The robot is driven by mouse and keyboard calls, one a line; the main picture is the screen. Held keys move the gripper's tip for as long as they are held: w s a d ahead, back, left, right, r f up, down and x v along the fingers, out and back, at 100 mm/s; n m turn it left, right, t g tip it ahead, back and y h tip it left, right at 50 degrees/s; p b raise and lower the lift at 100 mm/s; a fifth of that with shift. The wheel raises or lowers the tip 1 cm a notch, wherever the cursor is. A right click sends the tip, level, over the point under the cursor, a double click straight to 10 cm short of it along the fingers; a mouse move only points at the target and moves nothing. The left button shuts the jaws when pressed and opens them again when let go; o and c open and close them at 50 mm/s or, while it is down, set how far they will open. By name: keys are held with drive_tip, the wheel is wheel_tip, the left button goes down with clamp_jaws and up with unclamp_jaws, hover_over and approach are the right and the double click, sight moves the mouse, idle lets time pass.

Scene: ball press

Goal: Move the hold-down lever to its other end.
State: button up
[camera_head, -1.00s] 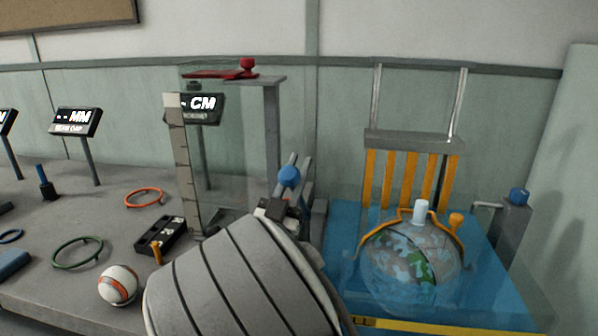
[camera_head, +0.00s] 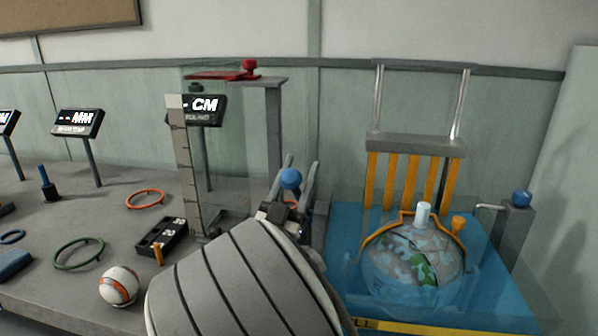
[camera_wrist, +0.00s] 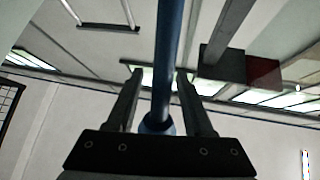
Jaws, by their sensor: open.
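A lever with a blue ball knob (camera_head: 290,178) stands behind the glass-fronted frame's right side. I take it to be the hold-down lever. My gripper (camera_head: 302,164) is open at this knob, with one finger rising on each side of it. In the wrist view, the lever's blue rod (camera_wrist: 168,50) runs between my open fingers. Its blue knob (camera_wrist: 157,125) lies close to my gripper's palm. I see a gap on both sides of the rod, and no firm grip. My forearm hides the lever's base in the head view.
A clear column with a scale (camera_head: 184,165) stands left. Rings and a striped ball (camera_head: 119,286) lie at left.

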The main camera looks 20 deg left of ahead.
drive_tip(key=p+v, duration=0.1)
drive_tip(key=v, duration=1.1)
drive_tip(key=shift+p, duration=0.4)
drive_tip(key=shift+r, duration=0.1)
drive_tip(key=shift+c, duration=0.4)
